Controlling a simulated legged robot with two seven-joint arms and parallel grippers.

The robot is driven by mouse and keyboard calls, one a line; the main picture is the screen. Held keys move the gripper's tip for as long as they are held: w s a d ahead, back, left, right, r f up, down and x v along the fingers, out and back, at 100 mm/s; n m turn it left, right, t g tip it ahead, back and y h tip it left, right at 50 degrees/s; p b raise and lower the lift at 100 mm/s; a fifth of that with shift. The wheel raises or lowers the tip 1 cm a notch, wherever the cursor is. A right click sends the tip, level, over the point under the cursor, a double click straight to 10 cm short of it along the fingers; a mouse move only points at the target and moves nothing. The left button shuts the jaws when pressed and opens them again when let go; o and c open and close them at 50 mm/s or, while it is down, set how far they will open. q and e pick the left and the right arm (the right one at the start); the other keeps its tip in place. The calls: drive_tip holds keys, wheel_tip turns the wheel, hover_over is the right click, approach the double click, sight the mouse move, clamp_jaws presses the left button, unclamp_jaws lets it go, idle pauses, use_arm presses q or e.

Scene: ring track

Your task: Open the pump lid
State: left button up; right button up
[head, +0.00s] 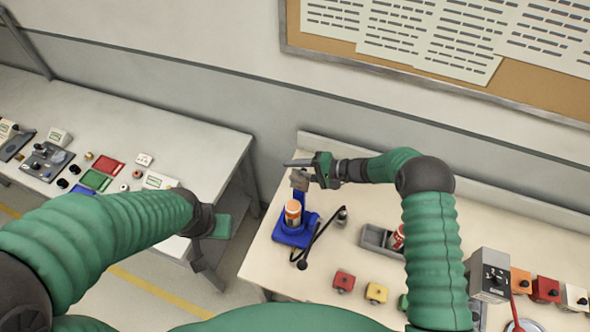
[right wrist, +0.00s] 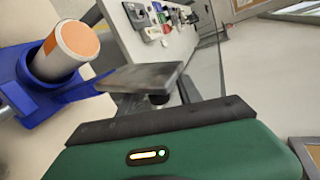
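A blue pump (head: 291,236) stands near the left end of the right-hand table, with an orange-and-white cylinder (head: 293,213) upright in it. In the right wrist view the blue body (right wrist: 50,112) and the orange-topped cylinder (right wrist: 68,50) are at the left. I cannot clearly make out which part is the lid. My right gripper (head: 299,170) is just above and behind the pump, pointing left. Its fingers overlap the pump's upper part, so contact and opening are unclear. My left gripper (head: 203,262) hangs between the two tables, away from the pump; its fingers are too small to judge.
A black cable (head: 318,237) lies beside the pump. A grey tray (head: 379,241) holds a red can (head: 398,237). Red (head: 344,281) and yellow (head: 376,292) button boxes stand in front. The left table (head: 205,150) carries several small devices, with a floor gap between the tables.

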drive_tip(key=shift+d, duration=0.1)
drive_tip(key=b+v, duration=0.4)
drive_tip(key=v, duration=1.2)
drive_tip(key=shift+d+b, duration=0.3)
drive_tip(key=shift+d, duration=0.05)
drive_tip(key=shift+r, duration=0.15)
